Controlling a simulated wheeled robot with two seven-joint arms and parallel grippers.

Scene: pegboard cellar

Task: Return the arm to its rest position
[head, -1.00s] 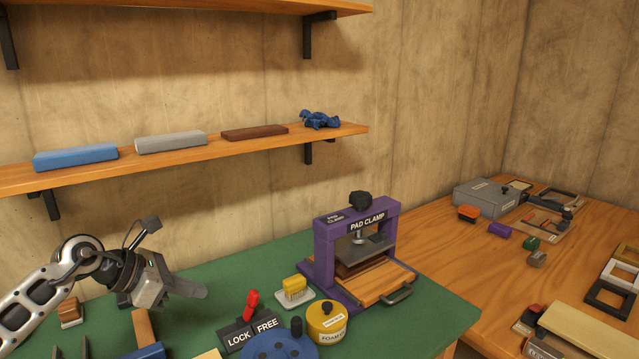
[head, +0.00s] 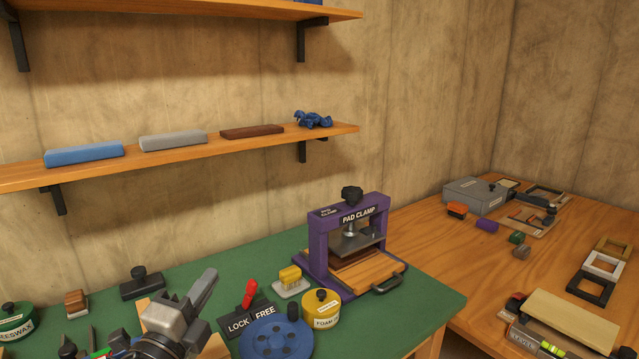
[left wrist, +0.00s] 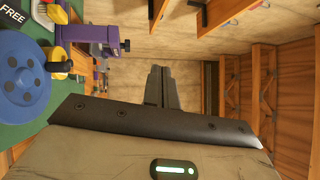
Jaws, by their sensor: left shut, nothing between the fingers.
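My left gripper (head: 205,289) is low in the head view, above the front left part of the green bench top (head: 225,261). Its fingers are shut with nothing between them and point up and to the right. In the left wrist view the closed fingers (left wrist: 161,87) point out over open room. The gripper hides part of a wooden item behind it. My right gripper is not in view.
A purple pad clamp (head: 316,237), a lever with LOCK and FREE labels (head: 250,296), a yellow foam tin (head: 321,308) and a blue disc (head: 262,340) stand right of the gripper. Shelves hang on the wall. A wooden table (head: 430,245) is at right.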

